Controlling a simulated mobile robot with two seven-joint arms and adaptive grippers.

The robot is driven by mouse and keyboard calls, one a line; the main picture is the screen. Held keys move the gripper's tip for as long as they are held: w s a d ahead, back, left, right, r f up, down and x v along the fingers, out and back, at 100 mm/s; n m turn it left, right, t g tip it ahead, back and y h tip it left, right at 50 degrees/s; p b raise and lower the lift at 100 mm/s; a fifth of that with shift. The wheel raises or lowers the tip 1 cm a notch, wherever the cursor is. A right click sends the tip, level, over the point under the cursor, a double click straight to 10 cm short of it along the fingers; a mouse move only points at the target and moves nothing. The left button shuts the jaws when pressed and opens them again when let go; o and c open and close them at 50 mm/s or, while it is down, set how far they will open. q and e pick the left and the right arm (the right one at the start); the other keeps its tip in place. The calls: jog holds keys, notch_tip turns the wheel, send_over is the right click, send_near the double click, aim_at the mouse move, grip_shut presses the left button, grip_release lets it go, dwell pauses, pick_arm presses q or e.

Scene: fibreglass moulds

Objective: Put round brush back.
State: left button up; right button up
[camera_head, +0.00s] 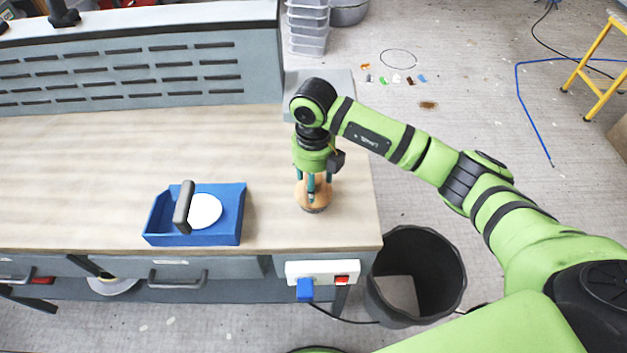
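The round brush (303,198) is a light wooden piece with a dark underside. It is upright at the right end of the workbench, near the front edge. My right gripper (312,187) points straight down over it, with its teal fingers at the top of the brush. The fingers cover part of the wood, and I cannot tell whether they grip it or only stand around it. I also cannot tell whether the brush rests on the bench or is slightly above it. My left gripper is not in view.
A blue tray (161,222) holding a white disc (204,210) and a dark handle (184,207) stands left of the brush on the workbench (90,150). A black bin (450,285) stands on the floor at the right. The bench between tray and brush is clear.

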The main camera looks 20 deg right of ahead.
notch_tip(320, 180, up, 10)
jog(key=b, duration=0.3)
jog(key=shift+w, duration=0.1)
jog(key=shift+r, duration=0.65)
